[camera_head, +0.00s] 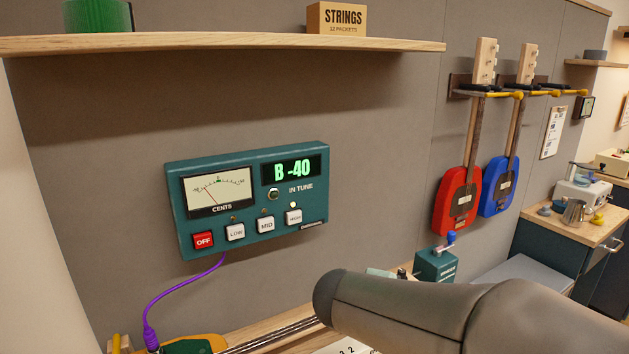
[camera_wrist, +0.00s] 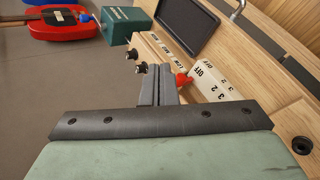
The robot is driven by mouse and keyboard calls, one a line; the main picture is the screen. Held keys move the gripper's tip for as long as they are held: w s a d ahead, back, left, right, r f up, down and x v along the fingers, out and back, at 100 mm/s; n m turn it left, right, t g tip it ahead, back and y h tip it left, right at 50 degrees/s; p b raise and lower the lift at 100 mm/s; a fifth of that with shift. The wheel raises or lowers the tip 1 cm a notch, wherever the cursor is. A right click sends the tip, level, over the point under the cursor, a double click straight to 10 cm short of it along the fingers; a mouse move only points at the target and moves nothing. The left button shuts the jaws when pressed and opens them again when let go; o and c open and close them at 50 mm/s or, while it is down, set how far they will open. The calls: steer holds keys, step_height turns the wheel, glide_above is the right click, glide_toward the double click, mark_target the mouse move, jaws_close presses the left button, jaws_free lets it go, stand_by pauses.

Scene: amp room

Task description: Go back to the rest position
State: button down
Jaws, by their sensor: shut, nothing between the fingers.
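My gripper (camera_wrist: 160,72) is shut and empty in the wrist view, its fingers pressed together. It hovers over or near a wooden bench panel, beside two black knobs (camera_wrist: 136,62) and a white label plate (camera_wrist: 208,82) marked OFF, 2 and 3. A red pointer (camera_wrist: 183,79) sits at the plate's edge, right of the fingertips; I cannot tell whether they touch. In the head view my arm crosses the lower right, and the gripper cannot be made out there.
A teal tuner (camera_head: 250,200) on the wall reads B -40. A shelf (camera_head: 220,41) runs above it. A red guitar (camera_head: 458,205) and a blue guitar (camera_head: 499,188) hang at right. A teal crank box (camera_head: 436,265) stands behind my arm. A purple cable (camera_head: 168,292) drops from the tuner.

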steer(key=s+f+m+g+y, duration=0.3)
steer(key=s+m, duration=0.3)
steer(key=s, duration=0.3)
steer(key=s+f+m+g+y, duration=0.3)
steer(key=s+f+m, duration=0.3)
steer(key=s, duration=0.4)
steer(key=shift+d+f+g+y, duration=0.15)
steer(key=shift+f+g+y, duration=0.15)
steer(key=shift+g, duration=0.2)
